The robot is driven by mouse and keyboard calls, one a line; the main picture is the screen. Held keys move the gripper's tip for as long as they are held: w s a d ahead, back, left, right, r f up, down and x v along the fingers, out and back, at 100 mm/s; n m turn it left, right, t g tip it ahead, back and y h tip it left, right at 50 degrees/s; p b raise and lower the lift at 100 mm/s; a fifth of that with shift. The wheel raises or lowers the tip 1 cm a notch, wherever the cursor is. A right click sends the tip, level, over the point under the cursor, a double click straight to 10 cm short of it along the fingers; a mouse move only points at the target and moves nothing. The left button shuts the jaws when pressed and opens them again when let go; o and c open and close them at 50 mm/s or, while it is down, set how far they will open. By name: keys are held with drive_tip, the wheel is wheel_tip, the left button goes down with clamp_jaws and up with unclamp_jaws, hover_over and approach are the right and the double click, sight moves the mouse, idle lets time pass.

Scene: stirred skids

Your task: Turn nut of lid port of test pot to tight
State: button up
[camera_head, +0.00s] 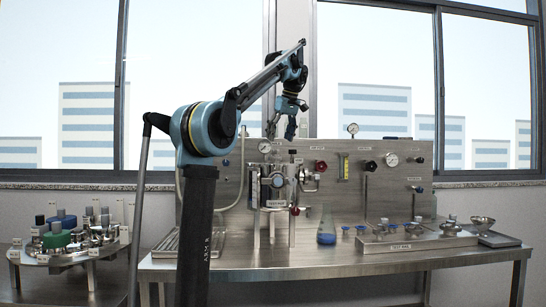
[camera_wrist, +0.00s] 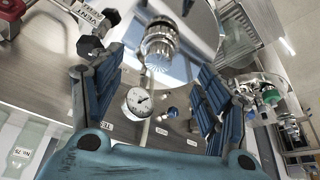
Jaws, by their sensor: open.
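The test pot (camera_head: 277,190) stands on the steel bench in front of the upright panel in the head view. My gripper (camera_head: 281,131) hangs fingers down above it, apart from its top. In the wrist view my gripper (camera_wrist: 158,62) is open, with a blue padded finger on each side and nothing held. A ribbed metal nut or fitting (camera_wrist: 158,45) on a shiny round lid (camera_wrist: 190,22) shows between and beyond the fingertips. It looks like the nut of the lid port, but no label on it can be read. Its tightness cannot be told.
A round gauge (camera_wrist: 138,100) shows between the fingers. A black knob (camera_wrist: 90,46) is near the left finger. Gauges and a red knob (camera_head: 320,166) crowd the panel (camera_head: 230,195). A blue-filled flask (camera_head: 327,228) stands right of the pot. A cluttered side table (camera_head: 70,262) is at left.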

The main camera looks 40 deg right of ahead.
sight(276, 153)
drive_tip(key=x, duration=0.8)
drive_tip(key=shift+w+f, duration=0.1)
drive_tip(key=shift+f, duration=0.05)
drive_tip(key=shift+c, duration=0.6)
drive_tip(key=c, duration=0.9)
